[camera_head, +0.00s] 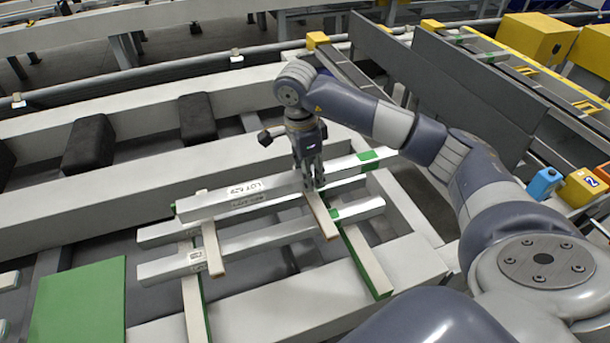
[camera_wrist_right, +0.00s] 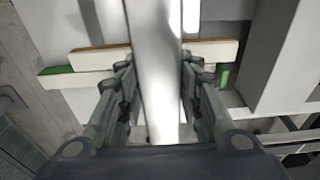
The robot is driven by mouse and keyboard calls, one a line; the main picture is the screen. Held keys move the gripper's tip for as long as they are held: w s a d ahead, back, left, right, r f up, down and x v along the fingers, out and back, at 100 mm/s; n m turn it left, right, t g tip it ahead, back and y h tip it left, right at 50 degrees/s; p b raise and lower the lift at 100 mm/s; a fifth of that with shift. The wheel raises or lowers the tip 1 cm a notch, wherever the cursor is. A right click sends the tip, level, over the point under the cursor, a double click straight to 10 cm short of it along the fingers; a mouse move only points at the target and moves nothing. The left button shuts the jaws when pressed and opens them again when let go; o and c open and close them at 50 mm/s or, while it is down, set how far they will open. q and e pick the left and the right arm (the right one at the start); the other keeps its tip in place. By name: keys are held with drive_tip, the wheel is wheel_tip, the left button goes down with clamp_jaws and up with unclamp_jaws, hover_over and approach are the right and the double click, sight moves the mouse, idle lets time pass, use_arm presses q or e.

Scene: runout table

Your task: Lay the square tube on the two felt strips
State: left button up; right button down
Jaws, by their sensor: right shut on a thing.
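The pale square tube (camera_head: 230,201) is marked "LOT 629" and slants up to the right in the head view. My right gripper (camera_head: 315,185) comes down from above and is shut across it, right of its middle. In the wrist view the tube (camera_wrist_right: 160,75) runs between the fingers. Two pale strips with brown edges, seemingly the felt strips, pass beneath the tube: the right strip (camera_head: 325,219) near my gripper and the left strip (camera_head: 212,252). I cannot tell whether the tube touches them. My left gripper is not in view.
Two more tubes lie below, the front one (camera_head: 275,238) and one partly hidden behind it. Green-edged bearers (camera_head: 367,263) run under them. A green panel (camera_head: 80,305) is at the lower left. Black blocks (camera_head: 90,145) stand behind. Tall grey plates (camera_head: 465,85) rise at the right.

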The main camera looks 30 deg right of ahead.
drive_tip(key=shift+w+a, duration=0.1)
drive_tip(key=shift+w, duration=0.75)
wheel_tip(320, 180, down, 2)
drive_tip(key=shift+s+f+p, duration=0.1)
drive_tip(key=shift+f+p, duration=0.15)
drive_tip(key=shift+p, duration=0.5)
drive_tip(key=shift+f, duration=0.55)
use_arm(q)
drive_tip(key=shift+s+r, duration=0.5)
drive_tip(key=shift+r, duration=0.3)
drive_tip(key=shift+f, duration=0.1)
use_arm(e)
drive_tip(key=shift+f, duration=0.1)
drive_tip(key=c, duration=1.1)
unclamp_jaws()
